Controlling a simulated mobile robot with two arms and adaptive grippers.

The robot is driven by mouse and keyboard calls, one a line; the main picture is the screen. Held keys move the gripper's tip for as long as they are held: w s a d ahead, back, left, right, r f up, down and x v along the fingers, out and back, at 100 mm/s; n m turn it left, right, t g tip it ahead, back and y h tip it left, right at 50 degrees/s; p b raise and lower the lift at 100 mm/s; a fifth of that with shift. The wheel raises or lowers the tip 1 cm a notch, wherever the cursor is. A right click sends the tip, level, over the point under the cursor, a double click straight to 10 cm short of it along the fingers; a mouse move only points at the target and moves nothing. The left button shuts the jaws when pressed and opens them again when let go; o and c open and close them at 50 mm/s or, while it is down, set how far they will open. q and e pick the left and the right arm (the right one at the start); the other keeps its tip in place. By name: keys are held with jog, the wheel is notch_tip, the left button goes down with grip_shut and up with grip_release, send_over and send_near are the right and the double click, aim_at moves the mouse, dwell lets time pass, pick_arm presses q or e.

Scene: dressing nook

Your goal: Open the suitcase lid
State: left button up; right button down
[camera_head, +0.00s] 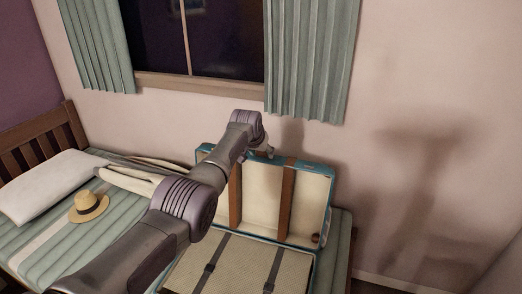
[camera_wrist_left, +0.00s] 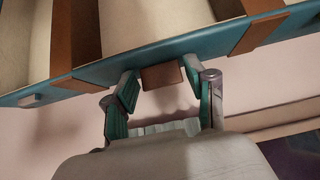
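The suitcase lid (camera_head: 262,199) stands upright, swung back from the base, with its cream lining and brown straps showing. The suitcase base (camera_head: 240,262) lies on the bed and has dark straps across a woven cream surface. My left gripper (camera_head: 267,151) is at the top edge of the raised lid. In the left wrist view its two fingers (camera_wrist_left: 163,98) are spread on either side of a brown tab (camera_wrist_left: 162,77) on the lid's teal rim. Gaps show between the fingers and the tab. My right gripper is in neither view.
The suitcase rests on a striped bed (camera_head: 35,245). A straw hat (camera_head: 88,207), a white pillow (camera_head: 48,184) and folded cloth (camera_head: 140,181) lie to its left. The wall and a curtained window (camera_head: 205,40) are behind the lid.

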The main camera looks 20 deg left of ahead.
pick_arm(q)
jog(key=shift+o, duration=0.6)
jog(key=shift+f, duration=0.1)
jog(key=shift+s+r, duration=0.15)
jog(key=shift+r, duration=0.35)
jog(key=v, duration=1.1)
jog(key=shift+s, duration=0.1)
